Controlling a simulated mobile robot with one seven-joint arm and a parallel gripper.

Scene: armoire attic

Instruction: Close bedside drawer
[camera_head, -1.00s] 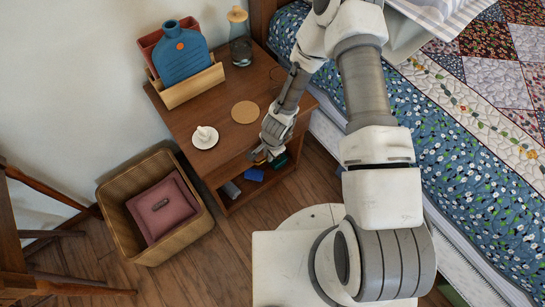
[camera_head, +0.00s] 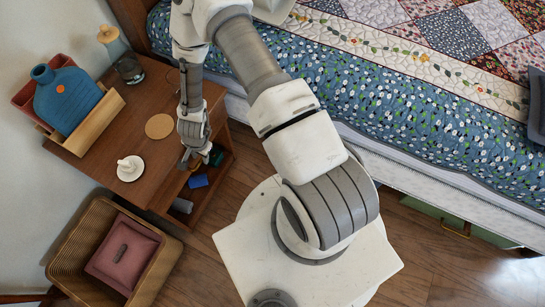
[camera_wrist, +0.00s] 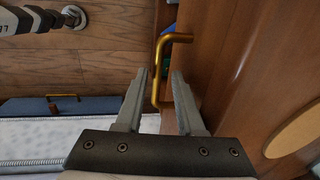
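The wooden bedside table (camera_head: 172,98) stands left of the bed in the head view. Its drawer (camera_head: 206,200) is pulled out, with a blue item (camera_head: 197,181), a grey item (camera_head: 182,205) and a dark green item inside. My gripper (camera_head: 190,163) is at the table's front edge above the drawer, partly hiding it. In the wrist view my gripper (camera_wrist: 162,78) is open, and the brass drawer handle (camera_wrist: 156,85) lies between its fingertips, nearer the left finger. I cannot tell whether a finger touches it. The wooden tabletop side fills the right of that view.
A blue bottle-shaped vase (camera_head: 66,96) in a wooden holder, a glass jar (camera_head: 129,68), a round coaster (camera_head: 159,126) and a white candle dish (camera_head: 130,168) stand on the table. A woven basket (camera_head: 65,256) is below left. The bed (camera_head: 350,90) bounds the right side.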

